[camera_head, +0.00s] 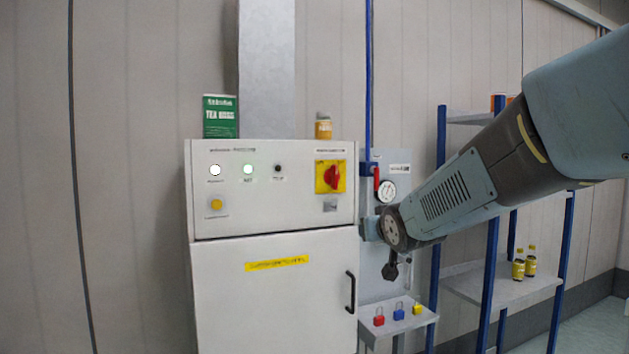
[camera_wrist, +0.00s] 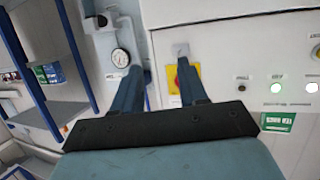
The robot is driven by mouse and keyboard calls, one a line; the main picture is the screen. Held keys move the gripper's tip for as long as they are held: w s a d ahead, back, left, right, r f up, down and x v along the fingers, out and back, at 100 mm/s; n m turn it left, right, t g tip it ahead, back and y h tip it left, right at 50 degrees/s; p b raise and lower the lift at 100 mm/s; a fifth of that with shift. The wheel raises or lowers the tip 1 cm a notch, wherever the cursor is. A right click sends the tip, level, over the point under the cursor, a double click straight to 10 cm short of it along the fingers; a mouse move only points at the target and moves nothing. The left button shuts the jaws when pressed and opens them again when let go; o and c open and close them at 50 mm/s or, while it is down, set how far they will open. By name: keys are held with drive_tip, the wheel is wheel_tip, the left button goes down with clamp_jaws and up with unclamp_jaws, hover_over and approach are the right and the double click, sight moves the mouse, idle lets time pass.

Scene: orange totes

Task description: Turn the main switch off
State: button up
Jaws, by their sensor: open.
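The main switch (camera_head: 331,177) is a red rotary knob on a yellow plate, at the upper right of a white cabinet's (camera_head: 275,295) front. In the head view its handle looks roughly upright with a slight tilt. In the wrist view, which is turned over, the yellow plate (camera_wrist: 172,87) and a bit of red show behind one finger, which hides much of the knob. My gripper (camera_wrist: 157,73) is open, its two blue-grey fingers apart with nothing between them. One finger overlaps the switch in the picture; I cannot tell whether it touches. The other lies over the panel beside the cabinet.
A pressure gauge (camera_head: 387,191) and red-handled valve (camera_head: 376,178) are right of the cabinet. Red, blue and yellow padlocks (camera_head: 398,313) sit on a small shelf below. Blue-posted shelving (camera_head: 491,240) is farther right.

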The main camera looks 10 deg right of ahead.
sight(337, 177)
drive_tip(key=w+r+n+t+y, duration=0.1)
drive_tip(key=w+r+t, duration=0.1)
drive_tip(key=w, duration=0.6)
drive_tip(key=w+a+r+t+y, duration=0.1)
drive_tip(key=w+r+t+y, duration=0.1)
drive_tip(key=w, duration=0.6)
drive_tip(key=w+a+r+n+t+y, duration=0.1)
drive_tip(key=w+r+t+y, duration=0.1)
drive_tip(key=w+r, duration=0.3)
drive_tip(key=shift+w+r+n+t, duration=0.15)
drive_tip(key=shift+w+t, duration=0.25)
drive_tip(key=shift+w, duration=0.35)
drive_tip(key=shift+w+r+n+t, duration=0.15)
drive_tip(key=shift+w+t, duration=0.25)
drive_tip(key=shift+w, duration=0.35)
clamp_jaws()
